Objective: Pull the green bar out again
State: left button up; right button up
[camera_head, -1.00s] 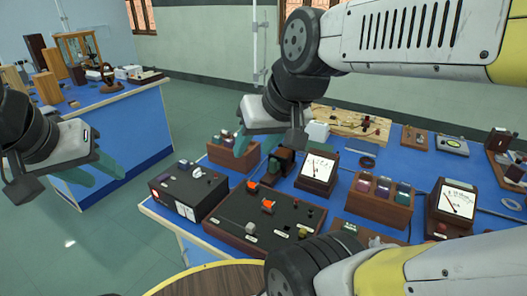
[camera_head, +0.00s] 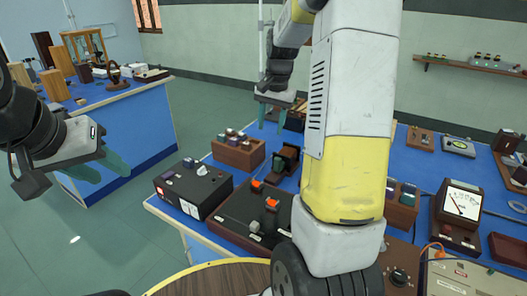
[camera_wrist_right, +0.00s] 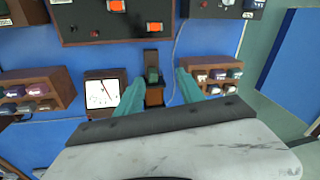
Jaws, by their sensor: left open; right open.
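A small dark wooden stand (camera_head: 288,152) is on the blue bench, just right of a wooden rack of several coloured blocks. A green piece (camera_head: 278,163), which looks like the green bar, shows in it. In the right wrist view, the green piece (camera_wrist_right: 152,75) sits in the brown stand (camera_wrist_right: 151,58) and appears between my fingertips. My right gripper (camera_head: 272,120) is open and empty, above the far side of the bench beyond the stand. It also shows in the right wrist view (camera_wrist_right: 158,84). My left gripper (camera_head: 105,166) is open and empty over the floor at left.
A coloured-block rack (camera_head: 238,154), a black box (camera_head: 193,190) and a control panel with orange switches (camera_head: 238,212) stand near the stand. A dial meter (camera_head: 458,205) is at right. My right arm hides the bench's middle. Another blue bench (camera_head: 125,112) is at back left.

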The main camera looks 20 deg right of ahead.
aim_at(277, 159)
jog(key=w+d+f, duration=0.1)
jog(key=f, duration=0.2)
jog(key=w+d+f+m+g, duration=0.1)
jog(key=w+d+f, duration=0.1)
jog(key=f, duration=0.2)
jog(key=w+d+f+m, duration=0.1)
jog(key=w+d+f, duration=0.1)
jog(key=f, duration=0.1)
jog(key=shift+w+f+g+h, duration=0.15)
jog(key=shift+w+g+h, duration=0.1)
jog(key=shift+g+h, duration=0.05)
jog(key=shift+f, duration=4)
grip_shut()
jog(key=shift+w+r, duration=0.1)
